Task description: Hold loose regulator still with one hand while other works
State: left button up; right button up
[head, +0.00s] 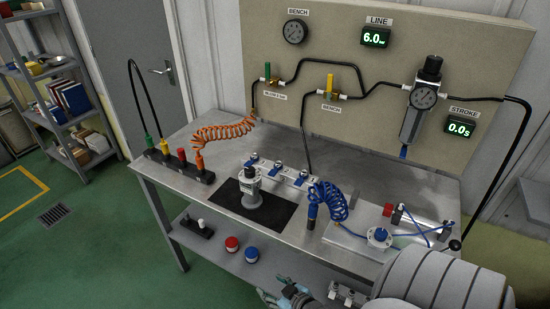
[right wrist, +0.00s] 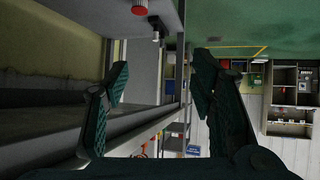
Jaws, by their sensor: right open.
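The loose regulator (head: 250,187), a small grey and white body with a round base, stands upright on a black mat (head: 282,215) on the metal bench. No gripper touches it. My right gripper (head: 275,296) is at the bottom edge of the head view, in front of the bench and well apart from the regulator. In the right wrist view its two dark green fingers (right wrist: 160,80) are spread with nothing between them. My left gripper is not in view.
Behind the mat is a row of blue-handled valves (head: 277,170). A blue coiled hose (head: 330,200) stands to the right, near a plate with a cylinder (head: 420,222). A connector block (head: 180,165) sits left. Red (head: 232,244) and blue (head: 252,254) buttons are on the lower shelf.

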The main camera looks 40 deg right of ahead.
aim_at(252, 174)
jog(key=w+r+t+p, duration=0.1)
jog(key=w+r+t, duration=0.15)
jog(key=r, duration=0.65)
jog(key=w+r+t+p, duration=0.2)
jog(key=w+r, duration=0.2)
jog(key=r, duration=0.6)
jog(key=w+d+r+m+t+h, duration=0.2)
jog(key=d+r+m+h, duration=0.15)
jog(key=d+r, duration=0.4)
jog(key=shift+g+h, duration=0.25)
jog(key=shift+h, duration=0.2)
jog(key=b+x, duration=0.1)
jog(key=x, duration=0.5)
jog(key=b+x, duration=0.2)
jog(key=x, duration=0.5)
jog(key=shift+w+f, duration=0.25)
jog(key=shift+w, duration=0.05)
jog(key=shift+w+r, duration=0.15)
jog(key=shift+w, duration=0.05)
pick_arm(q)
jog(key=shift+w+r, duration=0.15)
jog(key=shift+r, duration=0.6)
pick_arm(e)
jog(key=shift+c, duration=0.3)
grip_shut()
